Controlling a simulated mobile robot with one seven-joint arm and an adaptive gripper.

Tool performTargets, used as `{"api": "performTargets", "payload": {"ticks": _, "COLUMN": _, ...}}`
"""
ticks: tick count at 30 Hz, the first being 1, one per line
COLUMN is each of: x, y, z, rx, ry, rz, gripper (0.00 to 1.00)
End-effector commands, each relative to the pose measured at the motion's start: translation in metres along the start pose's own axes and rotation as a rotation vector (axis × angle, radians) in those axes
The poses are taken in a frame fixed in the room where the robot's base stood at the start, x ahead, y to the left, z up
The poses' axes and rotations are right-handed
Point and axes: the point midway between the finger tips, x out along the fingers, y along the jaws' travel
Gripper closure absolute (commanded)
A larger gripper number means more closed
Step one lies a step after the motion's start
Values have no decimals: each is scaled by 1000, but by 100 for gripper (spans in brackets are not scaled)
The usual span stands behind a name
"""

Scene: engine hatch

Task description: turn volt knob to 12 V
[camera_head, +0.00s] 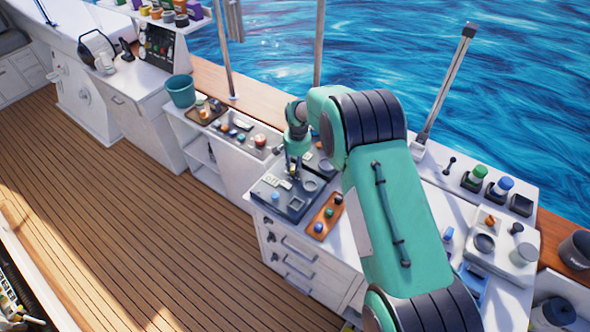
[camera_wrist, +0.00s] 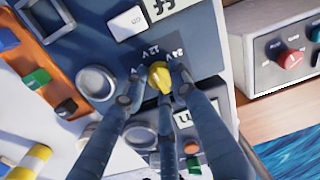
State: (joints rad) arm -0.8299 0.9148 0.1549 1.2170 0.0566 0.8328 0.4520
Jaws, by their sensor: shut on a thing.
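The volt knob (camera_wrist: 159,74) is yellow and sits on a dark blue-grey panel (camera_wrist: 205,55), with labels around it. I read 12V just above it and 24V to its upper right; a third label on its left is unclear. My gripper (camera_wrist: 155,88) is shut on the knob, with fingers at its left and right sides. The knob's upper end points up near the 12V label, but its exact setting is hard to tell. In the head view my gripper (camera_head: 293,170) reaches down onto the panel (camera_head: 268,193), and the knob is too small to make out.
Round grey dials (camera_wrist: 97,83) and a white button (camera_wrist: 127,23) are near the knob. A box with a red knob (camera_wrist: 290,60) stands to the right. An orange tray (camera_wrist: 48,70) of small coloured blocks lies left. Wooden deck (camera_head: 130,220) is open beside the counter.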

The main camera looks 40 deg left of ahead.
Motion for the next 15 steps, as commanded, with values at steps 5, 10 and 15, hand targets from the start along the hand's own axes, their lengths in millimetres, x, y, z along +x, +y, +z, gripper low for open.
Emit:
{"api": "performTargets", "payload": {"ticks": 5, "x": 2, "y": 0, "z": 2, "rx": 58, "ry": -2, "rz": 2, "gripper": 100}}
{"api": "performTargets", "payload": {"ticks": 10, "x": 2, "y": 0, "z": 2, "rx": 78, "ry": -1, "rz": 2, "gripper": 100}}
{"api": "performTargets", "payload": {"ticks": 15, "x": 2, "y": 0, "z": 3, "rx": 79, "ry": -1, "rz": 2, "gripper": 100}}
